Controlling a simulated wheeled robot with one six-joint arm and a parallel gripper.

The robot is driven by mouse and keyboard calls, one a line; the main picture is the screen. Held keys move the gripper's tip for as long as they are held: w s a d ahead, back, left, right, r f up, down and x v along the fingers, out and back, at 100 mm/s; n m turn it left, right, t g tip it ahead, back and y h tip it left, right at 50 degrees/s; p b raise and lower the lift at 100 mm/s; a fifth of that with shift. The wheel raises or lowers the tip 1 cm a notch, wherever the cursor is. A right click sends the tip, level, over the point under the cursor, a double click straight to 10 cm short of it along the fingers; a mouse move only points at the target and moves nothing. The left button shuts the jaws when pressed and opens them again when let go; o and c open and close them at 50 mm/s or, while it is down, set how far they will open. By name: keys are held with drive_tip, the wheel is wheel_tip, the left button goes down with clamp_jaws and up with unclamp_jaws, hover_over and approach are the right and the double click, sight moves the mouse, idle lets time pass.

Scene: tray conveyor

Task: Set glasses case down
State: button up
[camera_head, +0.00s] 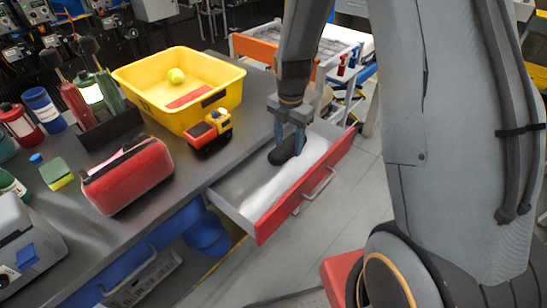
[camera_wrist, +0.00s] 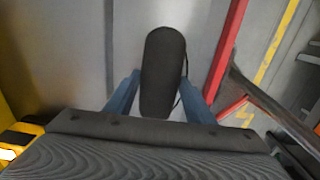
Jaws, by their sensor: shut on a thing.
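The glasses case (camera_head: 283,155) is dark and long with rounded ends. My gripper (camera_head: 290,139) points down over the open drawer (camera_head: 314,187) and is shut on the case. In the wrist view the case (camera_wrist: 163,62) lies between the two blue fingers of my gripper (camera_wrist: 160,88), with its far end reaching past them. The drawer has a red front and a pale inside. The case is over or within the drawer; I cannot tell whether it touches the bottom.
The dark workbench (camera_head: 190,165) holds a yellow bin (camera_head: 222,103) with a green ball, a yellow-red tape measure (camera_head: 208,130), a red pouch (camera_head: 128,177) and several bottles at the left. The drawer's front half looks empty. Grey floor lies beyond it.

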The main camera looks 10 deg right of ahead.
wheel_tip(320, 180, down, 10)
drive_tip(key=shift+r+p, duration=0.15)
drive_tip(key=shift+p, duration=1)
drive_tip(key=o, duration=1.1)
